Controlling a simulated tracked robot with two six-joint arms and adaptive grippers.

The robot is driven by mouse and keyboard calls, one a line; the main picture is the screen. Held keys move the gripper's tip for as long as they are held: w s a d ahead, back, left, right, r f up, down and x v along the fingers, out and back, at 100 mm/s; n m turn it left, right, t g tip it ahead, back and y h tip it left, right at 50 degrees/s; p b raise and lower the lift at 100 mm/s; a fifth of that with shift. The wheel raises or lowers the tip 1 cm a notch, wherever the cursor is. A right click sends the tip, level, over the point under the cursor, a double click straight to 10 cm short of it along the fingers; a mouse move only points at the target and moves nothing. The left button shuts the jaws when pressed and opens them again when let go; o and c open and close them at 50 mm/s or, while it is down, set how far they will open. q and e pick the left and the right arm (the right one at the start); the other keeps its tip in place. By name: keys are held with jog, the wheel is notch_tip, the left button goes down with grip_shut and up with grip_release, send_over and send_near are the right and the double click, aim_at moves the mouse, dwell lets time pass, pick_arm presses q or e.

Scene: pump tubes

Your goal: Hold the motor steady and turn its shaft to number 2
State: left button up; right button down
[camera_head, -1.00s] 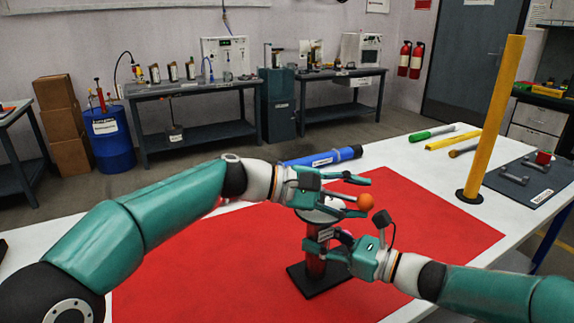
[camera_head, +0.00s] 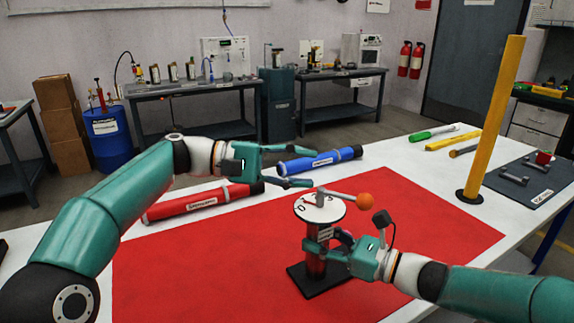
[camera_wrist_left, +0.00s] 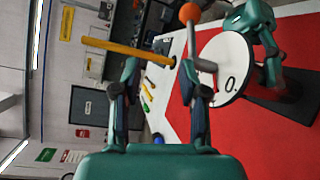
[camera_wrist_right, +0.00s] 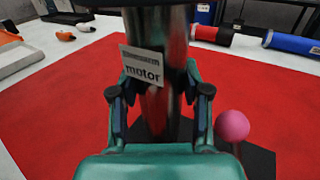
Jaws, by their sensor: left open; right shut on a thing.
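The motor (camera_head: 316,262) is a red and dark upright cylinder on a black base plate on the red mat; its label "motor" shows in the right wrist view (camera_wrist_right: 143,66). A white numbered dial (camera_head: 318,212) tops it. A grey shaft lever with an orange ball (camera_head: 364,202) points right over the dial; the dial and ball also show in the left wrist view (camera_wrist_left: 188,12). My right gripper (camera_head: 322,252) is shut around the motor body. My left gripper (camera_head: 312,168) is open and empty, above and left of the dial, apart from the lever.
A red tube (camera_head: 200,204) and a blue tube (camera_head: 320,161) lie behind the motor. A yellow post (camera_head: 492,118) stands at right, near green and yellow tubes (camera_head: 434,133). A dark mat (camera_head: 532,182) holds grey parts. The red mat (camera_head: 220,270) is clear at front left.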

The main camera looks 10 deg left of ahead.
pick_arm(q)
jog(key=shift+w+d+m+g+h, duration=0.45)
jog(key=shift+w+m, duration=0.25)
jog(key=shift+m, duration=0.4)
jog(key=shift+w+d+f+m+g, duration=0.15)
jog(key=shift+m+g, duration=0.15)
jog(key=shift+m, duration=0.3)
jog(key=shift+w+d+f+m+g, duration=0.15)
jog(key=shift+m+g, duration=0.1)
jog(key=shift+m, duration=0.35)
jog(key=f+m, duration=0.1)
jog(key=f+m+g, duration=0.2)
jog(key=shift+w+d+f+m, duration=0.1)
jog(key=shift+w+d+m, duration=0.15)
jog(key=shift+d+m, duration=0.1)
jog(key=d, duration=0.8)
jog(key=r+n+t, duration=0.1)
jog(key=n+t, duration=0.2)
jog(key=t, duration=0.2)
send_over(312, 197)
jog(key=w+a, duration=0.3)
jog(key=a, duration=0.2)
jog(key=shift+a+r, duration=0.15)
